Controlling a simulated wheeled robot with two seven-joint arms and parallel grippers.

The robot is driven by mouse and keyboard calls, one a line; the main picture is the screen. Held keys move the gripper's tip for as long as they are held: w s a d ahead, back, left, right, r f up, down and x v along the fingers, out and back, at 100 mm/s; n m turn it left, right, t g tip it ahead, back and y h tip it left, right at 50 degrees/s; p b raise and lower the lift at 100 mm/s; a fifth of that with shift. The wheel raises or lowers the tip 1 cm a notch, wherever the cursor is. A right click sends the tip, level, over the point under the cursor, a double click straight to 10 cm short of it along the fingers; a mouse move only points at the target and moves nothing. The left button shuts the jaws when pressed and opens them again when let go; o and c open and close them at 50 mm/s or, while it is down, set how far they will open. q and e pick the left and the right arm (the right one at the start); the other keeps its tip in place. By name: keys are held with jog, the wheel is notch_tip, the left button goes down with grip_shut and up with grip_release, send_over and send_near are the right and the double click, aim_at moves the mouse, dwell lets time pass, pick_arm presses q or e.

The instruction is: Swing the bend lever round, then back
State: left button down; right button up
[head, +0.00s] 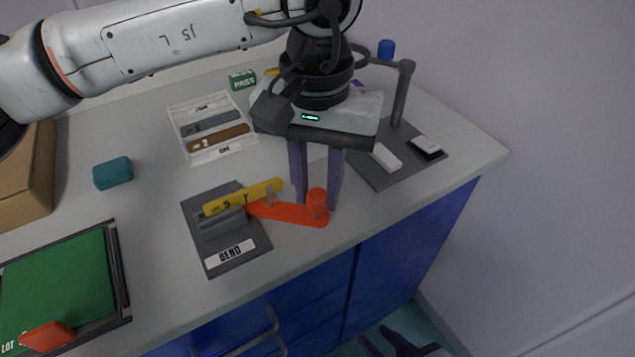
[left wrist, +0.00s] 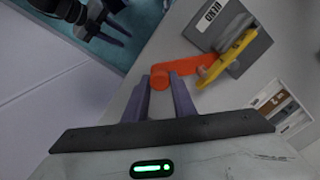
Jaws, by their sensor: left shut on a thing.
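The bend fixture is a grey plate (head: 228,262) labelled BEND, with a grey block (head: 222,222) and a yellow strip (head: 243,196) lying across it. Its orange bend lever (head: 285,212) points right, past the plate's edge, and ends in an upright round knob (head: 317,201). My left gripper (head: 318,203) reaches down from above and is shut on the knob. In the left wrist view, the knob (left wrist: 159,78) sits between the two purple fingers. My right gripper (left wrist: 110,20) is low beside the bench, empty, its fingers apart.
A grey stand (head: 401,95) with white blocks is behind right of my left gripper. A white tray (head: 176,122) with strips, a teal block (head: 113,173) and a green-floored tray (head: 122,290) are to the left. The bench's front edge is close to the lever.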

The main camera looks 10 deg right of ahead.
pick_arm(q)
jog(key=c, duration=1.5)
grip_release()
jog(key=shift+s, duration=0.1)
jog(key=shift+o, duration=0.2)
jog(key=shift+r, duration=0.1)
notch_tip(320, 180, up, 10)
jog(key=shift+p, duration=0.3)
jog(key=shift+s, duration=0.1)
